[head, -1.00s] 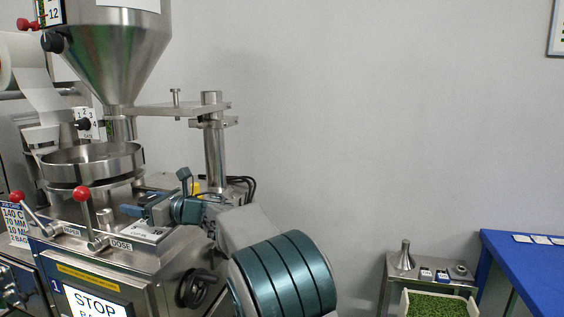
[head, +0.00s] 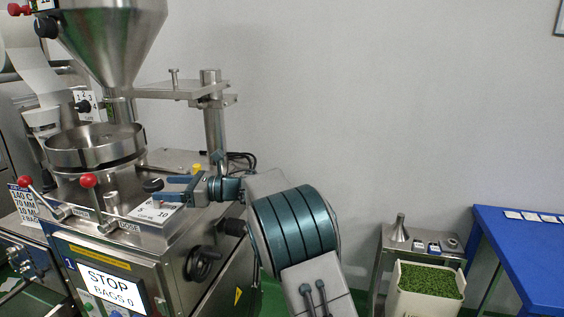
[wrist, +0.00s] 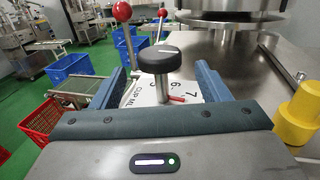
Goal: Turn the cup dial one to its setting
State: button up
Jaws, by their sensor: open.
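The cup dial (head: 153,185) is a black round knob on a metal stem above a white numbered plate (head: 157,212). My gripper (head: 165,192) reaches in from the right at the knob. In the wrist view my gripper (wrist: 162,76) is open, one blue finger on each side of the knob and stem, with gaps on both sides. The pointer's exact reading is unclear.
Two red-balled levers (head: 88,181) stand left of the dial. A steel pan (head: 95,148) and hopper are behind. A yellow part (wrist: 298,115) is close to the right finger. A black handwheel (head: 203,263) is on the machine's side.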

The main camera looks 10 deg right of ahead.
jog(key=w+d+r+m+t+h, duration=0.2)
jog(key=d+r+m+t, duration=0.1)
jog(key=d+m+t, duration=0.45)
jog(key=w+d+r+m+t+h, duration=0.1)
jog(key=d+r+m+t+h, duration=0.25)
jog(key=d+m, duration=0.55)
jog(key=s+d+m+t+h+p, duration=0.1)
jog(key=s+d+m+t+h, duration=0.1)
jog(key=d+m+h, duration=0.5)
jog(key=shift+s+d+m, duration=0.3)
jog(key=shift+d+m, duration=1.9)
jog(key=shift+m, duration=0.45)
jog(key=shift+d+h, duration=0.1)
jog(key=shift+h, duration=0.15)
